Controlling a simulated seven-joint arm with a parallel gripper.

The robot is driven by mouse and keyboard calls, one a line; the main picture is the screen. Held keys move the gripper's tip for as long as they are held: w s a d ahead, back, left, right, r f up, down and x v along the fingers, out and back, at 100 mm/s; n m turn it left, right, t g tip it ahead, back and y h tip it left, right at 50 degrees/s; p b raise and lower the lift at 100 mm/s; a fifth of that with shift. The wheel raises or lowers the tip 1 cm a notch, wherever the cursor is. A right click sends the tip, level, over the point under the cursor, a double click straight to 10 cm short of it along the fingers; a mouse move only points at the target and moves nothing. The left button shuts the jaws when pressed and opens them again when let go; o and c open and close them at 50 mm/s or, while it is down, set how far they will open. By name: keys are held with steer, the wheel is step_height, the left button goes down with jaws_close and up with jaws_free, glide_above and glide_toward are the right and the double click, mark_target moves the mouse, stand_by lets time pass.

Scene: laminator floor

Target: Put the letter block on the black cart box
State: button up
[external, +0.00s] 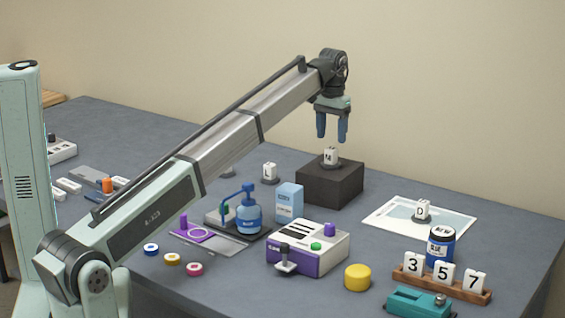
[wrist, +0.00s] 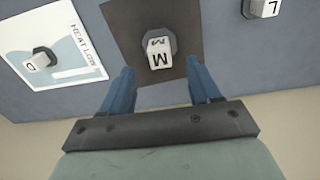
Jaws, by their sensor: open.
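A white letter block marked M (external: 331,156) stands on a dark round base on top of the black box (external: 330,186). In the wrist view the M block (wrist: 159,52) lies ahead of and between my fingers, with the black box (wrist: 125,20) under it. My gripper (external: 331,138) is open and empty, pointing down above the M block; its fingers (wrist: 160,72) are apart. Another letter block, L (external: 269,172), stands on the table left of the box. A D block (external: 422,209) stands on the white sheet (external: 385,225) to the right.
A light blue carton (external: 289,201), a blue pump bottle (external: 249,218) and a white-purple machine (external: 308,248) stand in front of the box. Number blocks in a wooden rack (external: 442,284), a dark blue jar (external: 440,246) and a yellow cylinder (external: 357,277) are at the front right.

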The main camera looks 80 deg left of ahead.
mark_target(331, 148)
steer(key=shift+r, duration=2.8)
